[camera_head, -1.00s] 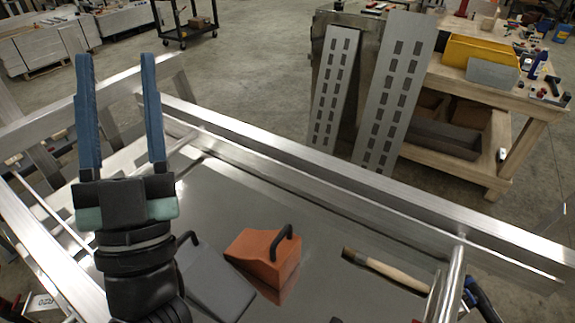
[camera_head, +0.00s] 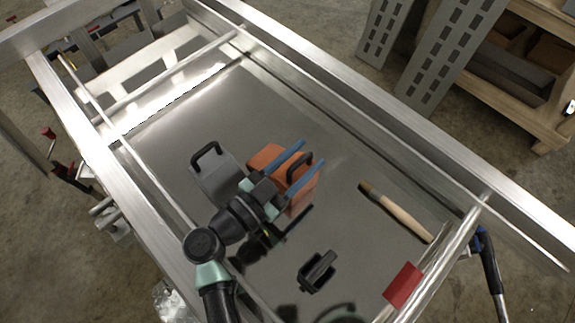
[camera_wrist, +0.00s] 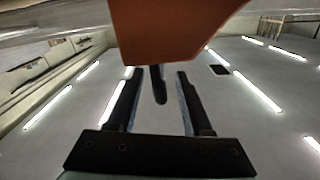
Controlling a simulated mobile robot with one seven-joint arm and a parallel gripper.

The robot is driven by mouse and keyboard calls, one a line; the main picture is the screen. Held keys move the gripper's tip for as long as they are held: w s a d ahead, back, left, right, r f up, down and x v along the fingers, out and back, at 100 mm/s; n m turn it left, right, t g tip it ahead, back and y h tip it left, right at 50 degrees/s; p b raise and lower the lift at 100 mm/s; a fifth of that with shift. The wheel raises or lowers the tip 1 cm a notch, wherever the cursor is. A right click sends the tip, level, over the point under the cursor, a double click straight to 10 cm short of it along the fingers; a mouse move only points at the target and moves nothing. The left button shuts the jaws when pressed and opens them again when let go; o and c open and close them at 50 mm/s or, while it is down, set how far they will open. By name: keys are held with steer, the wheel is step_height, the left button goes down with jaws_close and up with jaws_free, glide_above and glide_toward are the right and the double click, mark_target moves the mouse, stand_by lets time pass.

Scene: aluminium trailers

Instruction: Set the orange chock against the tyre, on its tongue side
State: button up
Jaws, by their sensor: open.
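The orange chock (camera_head: 268,158), a wedge with a black loop handle, rests on the metal trailer bed in the head view. My gripper (camera_head: 313,152) is open at the chock, with its blue fingers on either side of the handle. In the wrist view the orange chock (camera_wrist: 175,30) fills the top, and its dark handle (camera_wrist: 158,85) shows between the open fingers of my gripper (camera_wrist: 158,74). A gap shows on each side of the handle. No tyre shows in these frames.
A grey chock (camera_head: 212,182) with a black handle lies just left of the orange one. A wooden-handled brush (camera_head: 398,210), a black fitting (camera_head: 317,271) and a red piece (camera_head: 403,285) lie to the right and front. Metal rails (camera_head: 400,150) border the bed; its far part is clear.

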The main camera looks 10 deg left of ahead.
steer(key=shift+p+x, duration=0.35)
steer(key=shift+x, duration=1.5)
steer(key=shift+a, duration=0.1)
jaws_close()
steer(key=shift+w+r, duration=0.1)
steer(key=shift+r, duration=0.05)
